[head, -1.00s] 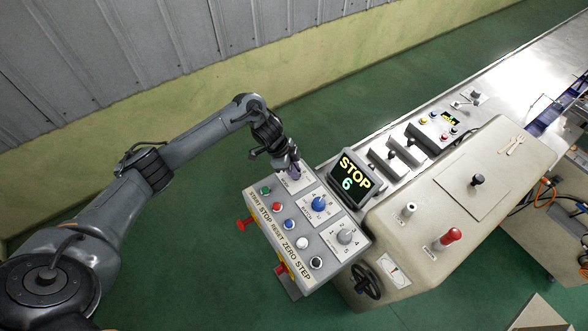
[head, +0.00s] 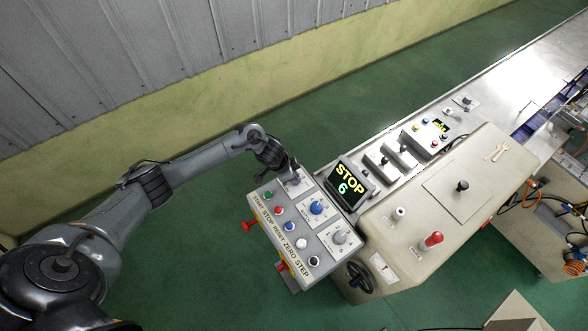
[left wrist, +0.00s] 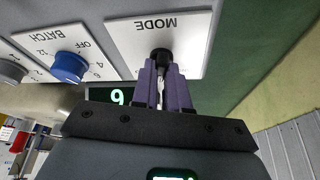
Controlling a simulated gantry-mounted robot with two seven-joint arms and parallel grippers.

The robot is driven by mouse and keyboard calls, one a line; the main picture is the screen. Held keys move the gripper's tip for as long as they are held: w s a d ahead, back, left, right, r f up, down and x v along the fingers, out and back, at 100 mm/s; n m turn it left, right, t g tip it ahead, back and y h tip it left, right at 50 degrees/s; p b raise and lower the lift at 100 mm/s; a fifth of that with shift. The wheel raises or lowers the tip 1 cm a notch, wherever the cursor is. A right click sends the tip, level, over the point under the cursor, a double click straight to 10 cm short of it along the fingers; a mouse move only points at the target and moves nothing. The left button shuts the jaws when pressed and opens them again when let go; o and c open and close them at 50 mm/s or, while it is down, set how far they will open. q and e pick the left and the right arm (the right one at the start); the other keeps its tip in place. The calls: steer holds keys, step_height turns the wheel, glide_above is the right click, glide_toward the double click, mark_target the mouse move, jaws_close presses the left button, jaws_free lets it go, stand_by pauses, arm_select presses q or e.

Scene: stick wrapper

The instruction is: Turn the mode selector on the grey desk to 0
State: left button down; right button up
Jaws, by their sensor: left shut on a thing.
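The grey desk (head: 265,203) is a tilted control panel with labelled buttons and knobs. The mode selector (left wrist: 161,54) is a dark knob on a white plate marked MODE (left wrist: 190,38), seen upside down in the left wrist view. My left gripper (left wrist: 163,75) has its purple fingers shut on the knob; in the head view it is at the desk's far corner (head: 294,181). The fingers hide most of the knob and its position marks, so its setting cannot be read. My right gripper is not in view.
The blue batch knob (head: 316,207) and a grey knob (head: 339,237) sit near the mode plate. Several push buttons line the desk's left side. A display (head: 349,184) reads STOP 6.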

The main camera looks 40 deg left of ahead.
arm_select(q)
steer(key=n+p, duration=0.2)
steer(key=shift+d+r+y+p, duration=0.15)
steer(key=shift+r+y+p, duration=0.15)
steer(key=shift+y+p, duration=0.1)
steer(key=shift+f+n+t+y+p, duration=0.2)
steer(key=shift+n+t+y+p, duration=0.1)
steer(key=shift+n+p, duration=0.45)
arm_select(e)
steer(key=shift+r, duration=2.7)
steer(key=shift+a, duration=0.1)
arm_select(q)
steer(key=c, duration=1.1)
jaws_free()
steer(key=shift+c, duration=0.2)
steer(key=shift+s+r, duration=0.15)
steer(key=shift+r, duration=0.05)
steer(key=v, duration=1)
steer(key=shift+p, duration=0.3)
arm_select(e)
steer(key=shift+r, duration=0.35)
arm_select(q)
steer(key=shift+r, duration=0.1)
